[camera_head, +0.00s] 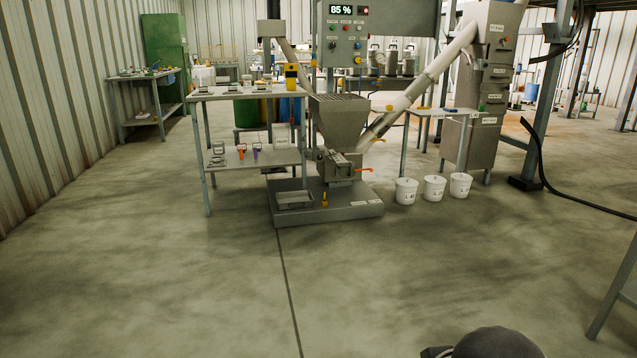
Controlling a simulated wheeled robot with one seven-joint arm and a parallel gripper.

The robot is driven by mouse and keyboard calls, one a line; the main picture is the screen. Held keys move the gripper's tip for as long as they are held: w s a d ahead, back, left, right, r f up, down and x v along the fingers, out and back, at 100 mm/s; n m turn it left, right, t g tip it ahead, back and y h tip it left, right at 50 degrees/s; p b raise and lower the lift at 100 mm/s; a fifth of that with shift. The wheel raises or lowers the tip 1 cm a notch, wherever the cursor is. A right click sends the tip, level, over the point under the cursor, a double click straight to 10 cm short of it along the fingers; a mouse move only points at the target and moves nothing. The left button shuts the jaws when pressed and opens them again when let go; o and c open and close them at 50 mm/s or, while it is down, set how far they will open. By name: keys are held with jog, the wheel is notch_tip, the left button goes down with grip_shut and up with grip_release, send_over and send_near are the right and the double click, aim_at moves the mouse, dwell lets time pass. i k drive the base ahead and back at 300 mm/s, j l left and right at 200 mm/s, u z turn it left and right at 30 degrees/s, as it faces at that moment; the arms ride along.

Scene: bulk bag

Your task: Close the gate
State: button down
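A grey metal hopper (340,122) stands on a low platform in the middle of the view. Below it is a box-shaped outlet housing (342,166). An orange handle (363,170) sticks out to the right from this housing. No part is marked as the gate at this size, and I cannot tell whether a gate there is open or shut. A dark rounded shape at the bottom edge seems to be part of my arm. My gripper's fingers do not show.
A two-level bench (250,95) holding small tools stands left of the hopper. White buckets (434,188) stand on the floor to the right. The control panel (346,35) reads 85 %. A black cable (570,200) lies at right. The floor in front is clear.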

aim_at(339, 160)
jog(key=i, duration=2.3)
jog(key=i+z, duration=0.1)
jog(key=i, duration=0.6)
jog(key=i+j, duration=0.15)
jog(key=i, duration=0.5)
jog(key=i+j+z, duration=0.15)
jog(key=i, duration=0.55)
